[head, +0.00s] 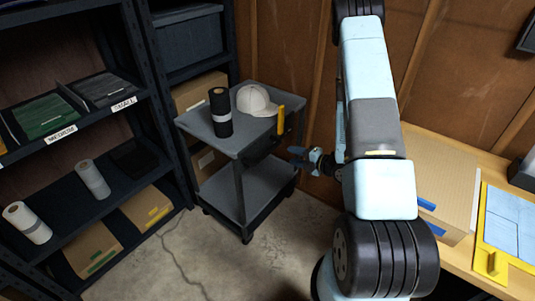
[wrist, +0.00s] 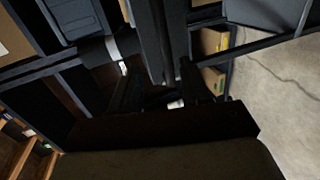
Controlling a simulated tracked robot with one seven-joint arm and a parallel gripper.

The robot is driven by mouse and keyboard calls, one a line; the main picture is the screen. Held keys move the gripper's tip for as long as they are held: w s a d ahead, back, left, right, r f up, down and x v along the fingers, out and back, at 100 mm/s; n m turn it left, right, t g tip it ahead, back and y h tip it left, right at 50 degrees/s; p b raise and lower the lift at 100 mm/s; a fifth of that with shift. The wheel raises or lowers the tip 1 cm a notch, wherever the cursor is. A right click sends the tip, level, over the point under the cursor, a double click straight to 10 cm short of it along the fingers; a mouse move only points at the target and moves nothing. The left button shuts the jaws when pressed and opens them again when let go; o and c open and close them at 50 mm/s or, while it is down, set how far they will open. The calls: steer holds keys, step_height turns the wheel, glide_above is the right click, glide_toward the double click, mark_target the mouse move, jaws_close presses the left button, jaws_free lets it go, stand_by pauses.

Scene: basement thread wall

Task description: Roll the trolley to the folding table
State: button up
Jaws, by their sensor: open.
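The grey two-shelf trolley (head: 205,129) stands on the floor at the centre-left of the head view, against the shelving. The wrist view is dark, with trolley parts (wrist: 265,14) near the jaws. A wooden-topped table (head: 470,262) is at right, its legs hidden.
Dark shelving (head: 150,100) with boxes and rolls stands close on the trolley's left. A wooden wall is behind. The table bears a cardboard box (head: 440,180) and a yellow-edged blue board (head: 510,222). Concrete floor (head: 240,265) is clear in front of the trolley.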

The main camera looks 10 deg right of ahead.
mark_target(268, 153)
steer(key=shift+y, duration=0.3)
steer(key=x, duration=0.8)
steer(key=s+f+x, duration=0.1)
steer(key=x, duration=0.4)
steer(key=shift+w+a, duration=0.1)
steer(key=shift+a, duration=0.3)
steer(key=shift+f, duration=0.1)
jaws_close()
